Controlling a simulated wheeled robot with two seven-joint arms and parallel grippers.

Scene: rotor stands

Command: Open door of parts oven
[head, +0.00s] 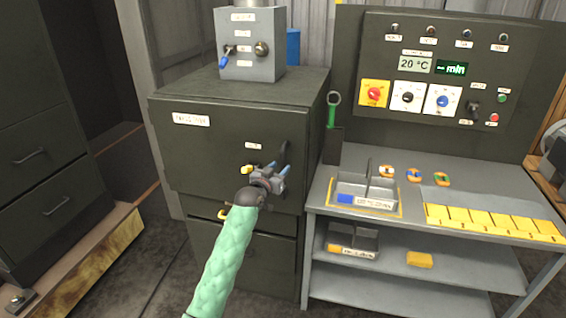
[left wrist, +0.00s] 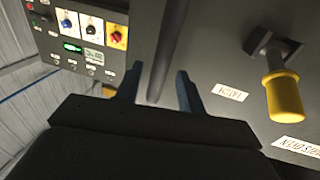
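The parts oven (head: 220,155) is a dark cabinet with its door shut. A yellow-gripped latch (head: 250,169) is on the door below a small label; it shows clearly in the left wrist view (left wrist: 284,95). A dark upright door handle (head: 286,150) is near the door's right edge. My left gripper (head: 281,177) is in front of the door at the handle's lower part. In the left wrist view its blue fingers are apart, with the dark handle bar (left wrist: 168,50) lying between them in the picture. I cannot tell whether they touch it. My right gripper is not in view.
A grey control box (head: 250,45) stands on the oven. To the right are a workbench (head: 410,215) with trays and yellow blocks, and a control panel (head: 440,75) above it. A drawer cabinet (head: 40,150) stands left. Floor (head: 160,260) is clear between it and the oven.

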